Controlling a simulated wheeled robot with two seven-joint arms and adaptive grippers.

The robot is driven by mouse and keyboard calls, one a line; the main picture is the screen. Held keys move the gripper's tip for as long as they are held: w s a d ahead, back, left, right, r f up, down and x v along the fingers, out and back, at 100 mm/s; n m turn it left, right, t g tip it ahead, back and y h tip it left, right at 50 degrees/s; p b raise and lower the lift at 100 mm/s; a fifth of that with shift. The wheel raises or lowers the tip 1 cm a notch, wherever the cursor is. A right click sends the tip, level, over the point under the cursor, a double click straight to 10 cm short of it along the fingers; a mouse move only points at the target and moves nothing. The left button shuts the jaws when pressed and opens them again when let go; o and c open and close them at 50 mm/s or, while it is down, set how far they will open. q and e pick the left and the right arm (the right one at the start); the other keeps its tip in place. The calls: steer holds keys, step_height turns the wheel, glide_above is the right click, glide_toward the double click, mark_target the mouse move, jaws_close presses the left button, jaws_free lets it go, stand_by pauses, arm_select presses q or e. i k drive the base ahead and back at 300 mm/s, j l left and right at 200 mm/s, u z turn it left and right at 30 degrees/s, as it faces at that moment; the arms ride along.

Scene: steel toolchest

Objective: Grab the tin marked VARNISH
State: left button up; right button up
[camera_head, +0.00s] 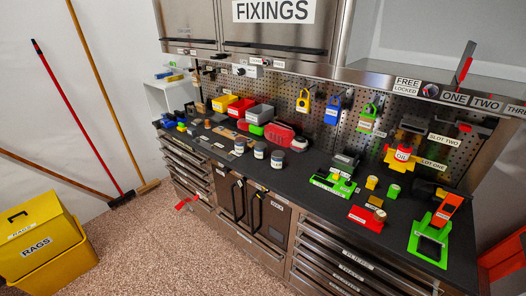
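Three small tins stand in a row on the dark worktop, left of its middle: a left tin (240,146), a middle tin (260,150) and a right tin (278,158). Each has a pale label, too small for me to read, so I cannot tell which one is marked VARNISH. They look upright and a little apart from one another. Neither of my grippers shows in the head view.
A red tool (281,134) lies behind the tins, with colored bins (240,107) beyond. A yellow RAGS bin (42,240) stands on the floor. Open floor lies before the chest.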

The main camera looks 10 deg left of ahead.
mark_target(261, 148)
steer(key=i+j+z, duration=0.1)
steer(key=j+z, duration=0.2)
steer(key=j, duration=0.15)
steer(key=j+z, duration=0.3)
steer(key=j, duration=0.15)
steer(key=j+z, duration=0.3)
steer(key=j, duration=0.15)
steer(key=j+z, duration=0.3)
steer(key=j, duration=0.15)
steer(key=k+j+z, duration=0.15)
steer(key=j+z, duration=0.15)
steer(key=k+j+z, duration=0.15)
steer(key=j+z, duration=0.15)
steer(key=j, duration=0.2)
steer(key=k+j+z, duration=0.3)
steer(key=i+j, duration=0.1)
